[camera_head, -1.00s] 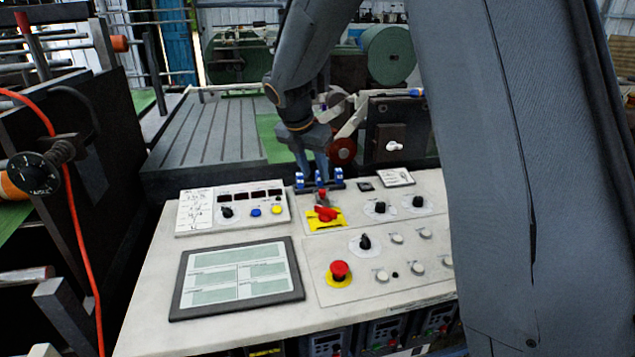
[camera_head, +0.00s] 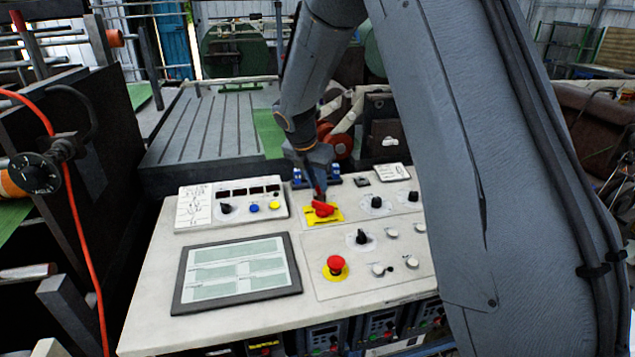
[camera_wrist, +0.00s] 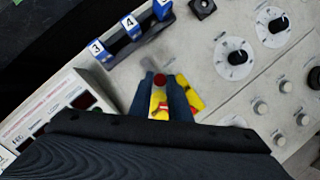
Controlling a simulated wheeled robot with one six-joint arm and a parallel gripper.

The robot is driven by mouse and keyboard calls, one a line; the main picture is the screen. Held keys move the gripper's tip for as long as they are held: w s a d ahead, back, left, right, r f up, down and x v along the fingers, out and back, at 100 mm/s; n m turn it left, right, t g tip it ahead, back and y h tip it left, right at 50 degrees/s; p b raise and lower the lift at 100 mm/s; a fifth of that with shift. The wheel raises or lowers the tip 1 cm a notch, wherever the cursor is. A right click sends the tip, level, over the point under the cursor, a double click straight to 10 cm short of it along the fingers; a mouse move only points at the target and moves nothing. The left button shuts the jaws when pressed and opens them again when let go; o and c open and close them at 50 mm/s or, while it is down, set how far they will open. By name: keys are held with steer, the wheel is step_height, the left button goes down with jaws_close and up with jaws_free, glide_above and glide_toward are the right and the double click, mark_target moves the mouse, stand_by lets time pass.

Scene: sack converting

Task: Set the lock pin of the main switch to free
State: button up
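The main switch (camera_head: 325,208) is a red rotary handle on a yellow plate on the console, just below my gripper (camera_head: 319,194) in the head view. Its lock pin has a small red knob (camera_wrist: 160,79), seen in the wrist view between the two dark fingers of my gripper (camera_wrist: 165,80). The fingers stand apart, one on each side of the knob, nearer to it on the left; I see no clear grip on it. Yellow and red parts of the switch (camera_wrist: 158,104) show between and beside the fingers. The pin's lower part is hidden.
Blue numbered switches (camera_wrist: 130,27) stand just behind the pin. Black rotary knobs (camera_head: 376,202) lie to the right, and a red emergency button (camera_head: 335,266) in front. A display panel (camera_head: 238,272) and a small button box (camera_head: 232,204) occupy the left of the console.

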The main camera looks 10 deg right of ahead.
mark_target(315, 197)
jaws_close()
steer(key=shift+w+r+p, duration=0.1)
steer(key=shift+w+p, duration=0.2)
steer(key=shift+w, duration=1.3)
steer(key=o, duration=0.7)
jaws_free()
steer(key=shift+w, duration=0.1)
steer(key=b+v, duration=0.2)
steer(key=v, duration=0.5)
steer(key=shift+r, duration=0.3)
steer(key=shift+a, duration=0.1)
